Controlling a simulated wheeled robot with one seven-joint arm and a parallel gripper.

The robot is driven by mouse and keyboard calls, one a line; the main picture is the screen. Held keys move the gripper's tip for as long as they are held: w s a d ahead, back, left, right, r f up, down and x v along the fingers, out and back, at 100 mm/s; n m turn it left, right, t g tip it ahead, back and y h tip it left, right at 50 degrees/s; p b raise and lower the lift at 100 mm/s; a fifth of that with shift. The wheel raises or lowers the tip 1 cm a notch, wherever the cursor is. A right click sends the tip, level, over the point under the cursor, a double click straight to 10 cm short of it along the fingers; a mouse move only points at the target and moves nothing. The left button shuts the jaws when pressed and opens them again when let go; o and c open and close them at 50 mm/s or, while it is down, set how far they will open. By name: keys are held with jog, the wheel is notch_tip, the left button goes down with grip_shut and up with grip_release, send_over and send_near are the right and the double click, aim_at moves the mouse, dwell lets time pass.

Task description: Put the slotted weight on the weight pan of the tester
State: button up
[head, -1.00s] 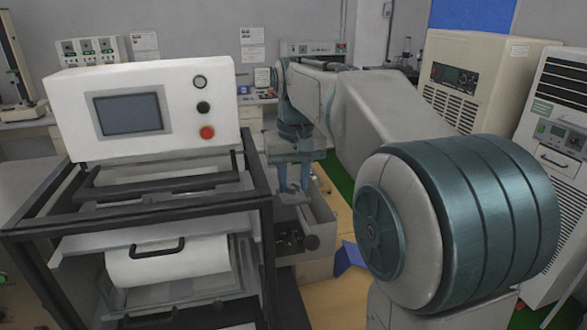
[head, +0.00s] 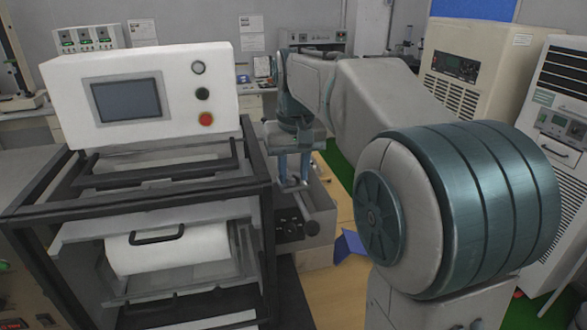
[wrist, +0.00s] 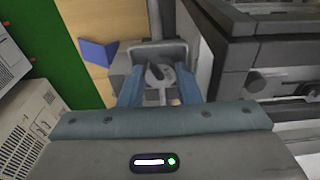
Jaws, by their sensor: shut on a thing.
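My gripper (head: 293,180) points down over a grey bench unit, just right of the black-framed machine. In the wrist view its two blue fingers (wrist: 160,98) are shut on a small grey slotted weight (wrist: 163,74), a round disc with a dark slot. The weight is too small to make out in the head view. A grey U-shaped bracket with an upright rod (wrist: 157,48) stands right beyond the weight. I cannot tell which part is the weight pan, or whether the weight touches anything below.
The black-framed machine (head: 262,215) with a white control panel (head: 180,85) stands close on the left. The grey unit (head: 318,225) has a dark knob panel and a protruding bar. A blue item (head: 348,245) lies on the wooden bench to its right. Beige cabinets (head: 480,75) stand at right.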

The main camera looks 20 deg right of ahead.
jog(key=o, duration=1.1)
jog(key=shift+c, duration=0.2)
jog(key=shift+r, duration=0.3)
jog(key=shift+o, duration=0.7)
notch_tip(320, 180, up, 13)
jog(key=s, duration=0.1)
jog(key=shift+s, duration=0.35)
